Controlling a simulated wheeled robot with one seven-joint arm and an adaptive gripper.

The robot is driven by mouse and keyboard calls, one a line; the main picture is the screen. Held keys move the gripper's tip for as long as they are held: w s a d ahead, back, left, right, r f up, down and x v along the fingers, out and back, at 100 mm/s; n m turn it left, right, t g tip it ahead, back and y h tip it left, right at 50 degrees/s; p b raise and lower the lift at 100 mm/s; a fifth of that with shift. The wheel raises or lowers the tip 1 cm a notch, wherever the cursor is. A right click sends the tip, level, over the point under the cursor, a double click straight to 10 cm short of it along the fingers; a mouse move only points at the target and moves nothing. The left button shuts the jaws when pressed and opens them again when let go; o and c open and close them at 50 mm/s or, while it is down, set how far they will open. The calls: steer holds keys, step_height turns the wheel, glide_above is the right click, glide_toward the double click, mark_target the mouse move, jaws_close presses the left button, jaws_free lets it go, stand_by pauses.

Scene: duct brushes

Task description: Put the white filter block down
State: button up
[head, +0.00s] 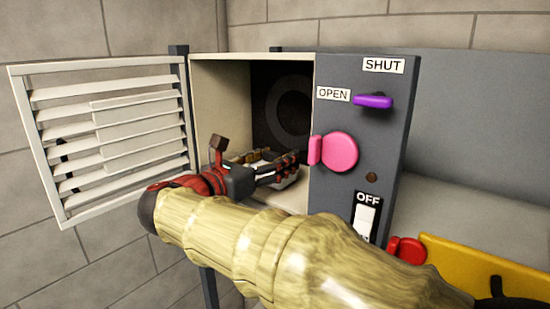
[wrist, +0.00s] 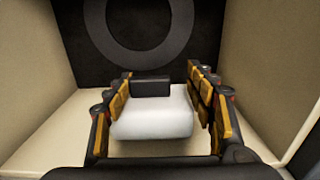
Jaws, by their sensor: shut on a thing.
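The white filter block (wrist: 152,116) is between the two fingers of my gripper (wrist: 160,112) in the wrist view. A dark grip piece (wrist: 151,86) stands at its far top edge. My gripper is shut on the block inside the open box. In the head view my gripper (head: 275,168) reaches into the box opening, and the block is mostly hidden behind its fingers. Whether the block touches the box floor (wrist: 70,125) I cannot tell.
The louvred door (head: 110,135) stands swung open to the left. The box's grey front panel (head: 350,210) carries a purple lever (head: 373,101), a pink knob (head: 340,152) and a switch (head: 366,221). A dark back wall with a grey ring (wrist: 152,25) closes the box. Side walls are close to my gripper.

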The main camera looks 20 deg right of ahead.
steer(key=shift+f, duration=0.2)
steer(key=o, duration=1.2)
steer(key=shift+c, duration=0.2)
steer(key=shift+r, duration=0.1)
steer(key=shift+s+a+r, duration=0.1)
steer(key=shift+a, duration=0.05)
steer(key=b+v, duration=0.2)
steer(key=v, duration=0.9)
steer(key=shift+s+a, duration=0.2)
steer(key=shift+a, duration=0.1)
